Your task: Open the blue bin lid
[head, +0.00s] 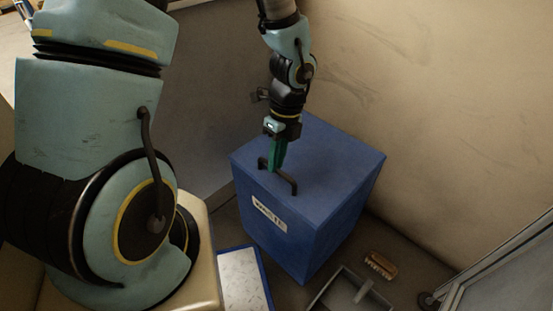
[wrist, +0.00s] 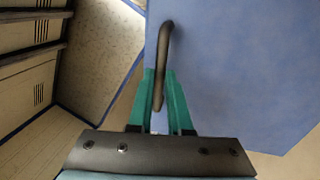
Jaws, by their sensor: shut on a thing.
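The blue bin (head: 275,226) stands on the floor by the wall, with a white label on its front face. Its blue lid (head: 335,160) lies flat on top and looks closed. A dark bar handle (head: 291,186) is on the lid near its front edge; it also shows in the wrist view (wrist: 166,45). My gripper (head: 275,168) points down from above with its green fingers at the handle. In the wrist view my gripper (wrist: 160,85) has the handle between its two fingers and is shut on it. The fingers hide part of the handle.
The wall (head: 440,110) rises close behind the bin. A metal-framed panel (head: 500,275) stands at the right.

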